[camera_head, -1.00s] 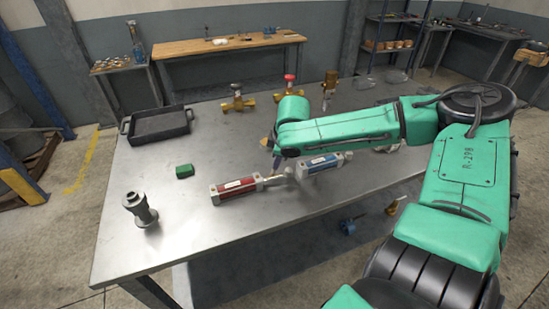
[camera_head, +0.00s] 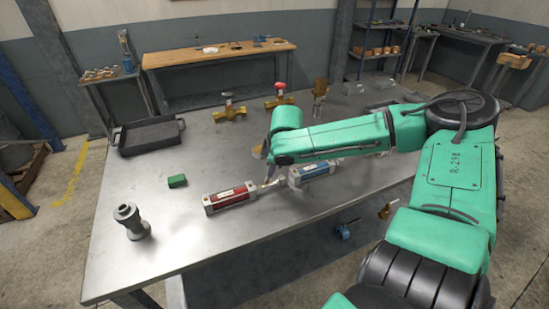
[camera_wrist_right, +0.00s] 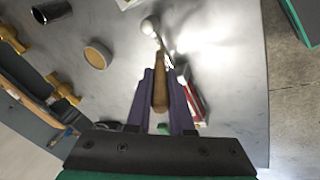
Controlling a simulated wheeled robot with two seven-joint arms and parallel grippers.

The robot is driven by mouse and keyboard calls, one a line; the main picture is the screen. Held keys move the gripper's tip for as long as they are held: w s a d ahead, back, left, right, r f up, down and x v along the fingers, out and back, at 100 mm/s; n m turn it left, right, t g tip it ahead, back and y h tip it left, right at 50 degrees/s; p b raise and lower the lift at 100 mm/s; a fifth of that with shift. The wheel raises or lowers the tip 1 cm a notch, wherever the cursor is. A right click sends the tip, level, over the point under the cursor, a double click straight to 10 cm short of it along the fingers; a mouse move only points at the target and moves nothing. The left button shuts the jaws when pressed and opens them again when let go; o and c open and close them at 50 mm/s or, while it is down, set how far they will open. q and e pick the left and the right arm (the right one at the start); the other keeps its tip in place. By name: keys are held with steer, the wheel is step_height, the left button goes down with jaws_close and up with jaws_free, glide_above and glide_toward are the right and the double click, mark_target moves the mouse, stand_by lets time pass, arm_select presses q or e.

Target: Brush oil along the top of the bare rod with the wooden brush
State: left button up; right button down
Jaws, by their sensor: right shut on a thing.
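A red cylinder (camera_head: 231,198) with a bare rod (camera_head: 268,186) lies on the steel table, the rod pointing right. A blue cylinder (camera_head: 316,169) lies just beyond the rod's end. My right gripper (camera_head: 265,160) hangs over the rod, partly hidden by my green arm. In the right wrist view, the purple fingers of this gripper (camera_wrist_right: 163,84) are shut on the wooden brush (camera_wrist_right: 160,88). The brush's far end lies over the rod's line; I cannot tell whether it touches. The red cylinder (camera_wrist_right: 196,101) shows partly behind a finger. My left gripper is not in view.
A black tray (camera_head: 149,137), a green block (camera_head: 177,181) and a grey flanged fitting (camera_head: 132,221) stand on the left of the steel table (camera_head: 190,235). Brass valves (camera_head: 229,112) stand at the back.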

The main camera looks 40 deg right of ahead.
steer(key=shift+a+f, duration=0.2)
steer(key=shift+a, duration=0.1)
steer(key=shift+w+a+r, duration=0.1)
steer(key=shift+a+r, duration=0.1)
steer(key=shift+w+a+b, duration=0.2)
steer(key=shift+a+b, duration=0.6)
